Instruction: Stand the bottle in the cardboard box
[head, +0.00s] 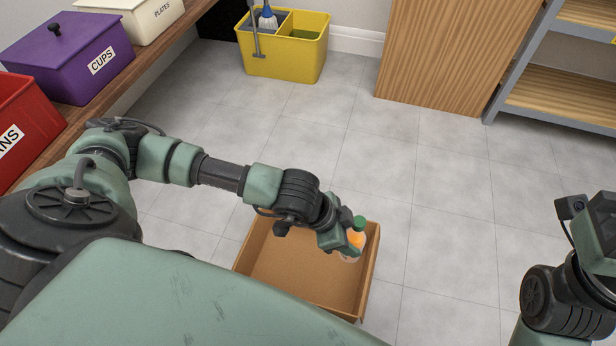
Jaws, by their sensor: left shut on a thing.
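The cardboard box (290,274) stands open on the tiled floor just in front of my body, its near left part hidden by my green body. My left gripper (351,242) reaches over the box's far right corner. It is shut on the bottle (358,240), which has a green cap and an orange and whitish body. The bottle looks about upright, partly hidden by the gripper. I cannot tell whether its base touches the box floor. Part of my right arm shows at the right edge; its gripper fingers are not visible.
A yellow caddy (286,62) with cleaning tools stands on the floor at the back. A wooden shelf at left holds a purple CUPS bin (72,62), a white PLATES bin (137,17) and a red bin (27,121). A grey-framed rack (545,100) stands back right. Floor between is clear.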

